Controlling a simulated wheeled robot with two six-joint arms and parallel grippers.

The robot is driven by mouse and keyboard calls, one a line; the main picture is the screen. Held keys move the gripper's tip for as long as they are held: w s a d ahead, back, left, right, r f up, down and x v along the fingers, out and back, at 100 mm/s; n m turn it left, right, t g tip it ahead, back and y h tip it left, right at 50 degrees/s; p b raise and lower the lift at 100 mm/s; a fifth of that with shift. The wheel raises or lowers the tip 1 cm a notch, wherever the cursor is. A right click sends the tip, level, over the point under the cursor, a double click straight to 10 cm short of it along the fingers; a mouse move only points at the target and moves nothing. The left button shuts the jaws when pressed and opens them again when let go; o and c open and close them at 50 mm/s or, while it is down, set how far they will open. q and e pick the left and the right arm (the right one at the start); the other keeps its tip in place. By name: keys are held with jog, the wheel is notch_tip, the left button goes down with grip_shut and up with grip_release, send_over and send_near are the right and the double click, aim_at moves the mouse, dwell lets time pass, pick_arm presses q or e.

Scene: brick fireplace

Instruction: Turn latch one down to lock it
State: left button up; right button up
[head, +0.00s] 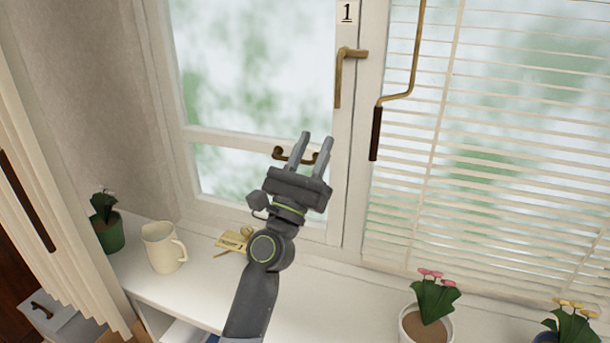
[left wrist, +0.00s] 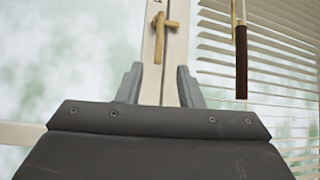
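Latch one (head: 341,76) is a brass L-shaped handle on the white window frame, just under a label marked 1 (head: 347,12). Its long arm hangs down and its short end points right. In the left wrist view the latch (left wrist: 159,38) shows ahead, above the fingers. My left gripper (head: 318,140) is open and empty, below and left of the latch and apart from it. In the left wrist view its fingers (left wrist: 158,86) stand apart with the window frame behind them. My right gripper is not in view.
A brass pull (head: 281,154) on the window is partly behind my left gripper. A blind crank with a dark grip (head: 376,133) hangs right of the latch. A cream jug (head: 160,247), a green pot (head: 108,233) and potted flowers (head: 427,322) stand on the sill.

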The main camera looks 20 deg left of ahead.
pick_arm(q)
jog(key=b+v, duration=0.1)
jog(key=v, duration=0.3)
dwell(0.3)
